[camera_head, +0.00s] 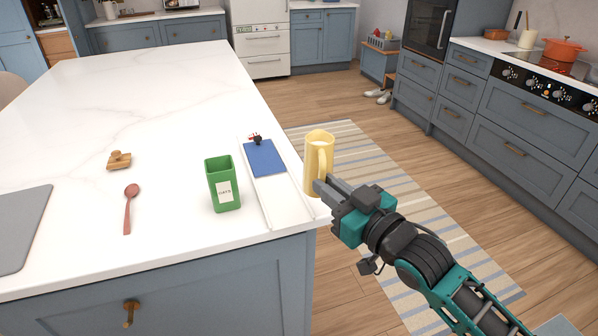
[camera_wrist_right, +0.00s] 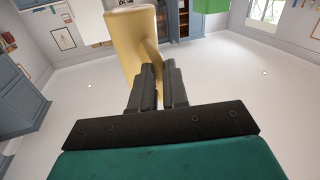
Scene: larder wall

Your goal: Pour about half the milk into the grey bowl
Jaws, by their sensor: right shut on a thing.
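A pale yellow jug (camera_head: 316,165) is upright at the right edge of the white island. My right gripper (camera_head: 322,186) is shut on the jug's handle. In the right wrist view the jug (camera_wrist_right: 126,45) stands close in front of the fingers (camera_wrist_right: 158,78), which hold its handle. The jug's top shows pale contents, but I cannot tell the level. Whether its base touches the counter is unclear. No grey bowl shows in either view. My left gripper is not in view.
On the white island (camera_head: 150,85) stand a green oats box (camera_head: 223,184), a blue clipboard-like board (camera_head: 265,158), a wooden spoon (camera_head: 128,208), a small wooden block (camera_head: 119,160) and a grey mat (camera_head: 20,225). A striped rug (camera_head: 375,180) lies on the floor to the right.

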